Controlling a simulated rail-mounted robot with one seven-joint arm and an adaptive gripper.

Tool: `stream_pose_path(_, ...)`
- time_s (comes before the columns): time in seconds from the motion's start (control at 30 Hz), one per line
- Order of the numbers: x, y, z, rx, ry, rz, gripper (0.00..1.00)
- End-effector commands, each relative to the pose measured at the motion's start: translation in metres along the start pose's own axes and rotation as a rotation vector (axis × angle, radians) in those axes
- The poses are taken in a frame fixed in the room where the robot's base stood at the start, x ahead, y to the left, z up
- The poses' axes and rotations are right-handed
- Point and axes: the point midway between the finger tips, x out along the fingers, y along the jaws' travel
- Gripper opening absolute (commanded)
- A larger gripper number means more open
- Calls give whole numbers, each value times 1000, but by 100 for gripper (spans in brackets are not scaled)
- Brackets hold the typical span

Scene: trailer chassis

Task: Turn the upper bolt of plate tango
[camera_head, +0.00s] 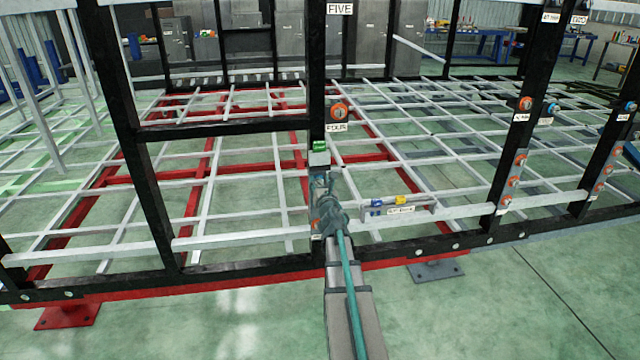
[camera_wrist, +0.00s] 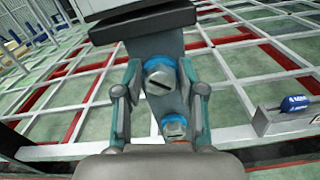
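In the wrist view a narrow grey plate carries two blue-ringed bolts, an upper bolt (camera_wrist: 159,78) with a dark slot across its head and a lower bolt (camera_wrist: 175,127). My gripper (camera_wrist: 161,72) has its two fingers apart, one on each side of the upper bolt. Small gaps seem to show between the fingers and the bolt; contact cannot be told. In the head view my gripper (camera_head: 322,190) is at the central black post, and it and my arm hide most of the plate there. I cannot read the name tango on any label.
A block with a green part (camera_head: 319,147) sits just above my gripper. An orange bolt (camera_head: 338,111) is higher on the post, above a label reading FOUR. A grey bracket with blue and yellow parts (camera_head: 400,201) is to the right. Other bolted plates (camera_head: 514,180) are on the right posts.

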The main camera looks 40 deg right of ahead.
Motion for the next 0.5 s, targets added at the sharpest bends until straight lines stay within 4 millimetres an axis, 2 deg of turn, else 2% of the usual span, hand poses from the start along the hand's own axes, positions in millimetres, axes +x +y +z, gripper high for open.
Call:
stream_pose_path(0.03,0,0,0,0,0,0,26)
stream_pose_path(0.2,0,0,0,0,0,0,0)
stream_pose_path(0.5,0,0,0,27,0,0,0)
